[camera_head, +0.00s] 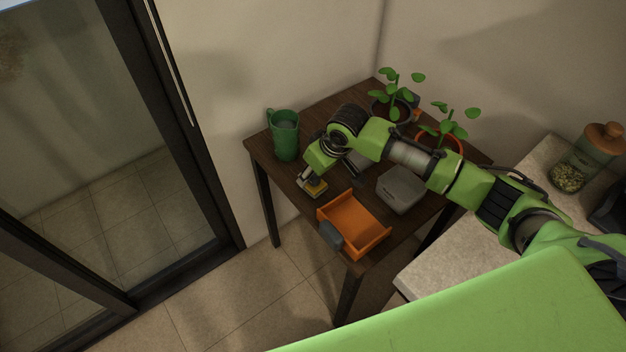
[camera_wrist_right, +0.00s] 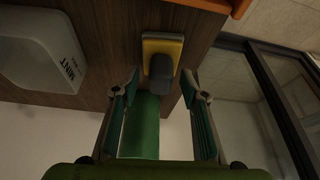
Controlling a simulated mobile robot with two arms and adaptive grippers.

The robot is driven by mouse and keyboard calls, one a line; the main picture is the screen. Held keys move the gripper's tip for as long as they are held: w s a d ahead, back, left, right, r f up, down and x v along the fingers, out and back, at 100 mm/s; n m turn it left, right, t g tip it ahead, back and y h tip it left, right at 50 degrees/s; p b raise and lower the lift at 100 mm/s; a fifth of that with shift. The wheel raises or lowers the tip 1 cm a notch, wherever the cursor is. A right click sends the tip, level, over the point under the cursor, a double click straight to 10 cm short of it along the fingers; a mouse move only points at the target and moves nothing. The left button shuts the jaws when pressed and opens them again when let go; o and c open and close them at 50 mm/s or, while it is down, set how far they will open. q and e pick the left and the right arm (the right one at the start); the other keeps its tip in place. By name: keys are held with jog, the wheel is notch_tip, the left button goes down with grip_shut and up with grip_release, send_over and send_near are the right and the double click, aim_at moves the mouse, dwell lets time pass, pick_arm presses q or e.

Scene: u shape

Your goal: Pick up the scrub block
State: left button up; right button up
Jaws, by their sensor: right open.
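The scrub block (camera_head: 317,188) lies on the dark wooden table near its left front edge, partly covered by my right gripper in the head view. In the right wrist view the scrub block (camera_wrist_right: 161,62) has a yellow base and a dark grey grip on top. My right gripper (camera_head: 309,181) is over it and pointing down. In the wrist view the two fingers of my right gripper (camera_wrist_right: 162,80) are spread, with the grey grip near the gap between their tips. I cannot tell whether they touch it. My left gripper is not in view.
An orange tray (camera_head: 327,209) stands in front of the block, with a green jug (camera_head: 285,138) behind it. A grey box (camera_head: 401,189) is to the right. Potted plants (camera_head: 397,92) stand at the back. A white lettered container (camera_wrist_right: 42,48) shows in the wrist view.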

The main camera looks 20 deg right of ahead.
grip_shut()
jog(key=shift+r, duration=0.15)
jog(key=shift+r, duration=0.7)
jog(key=s+a+r+b, duration=0.1)
jog(key=s+a+r, duration=0.7)
jog(key=a+r, duration=0.3)
jog(key=shift+s+a+r+b, duration=0.15)
jog(key=shift+a+r+b, duration=0.05)
jog(key=shift+b, duration=0.1)
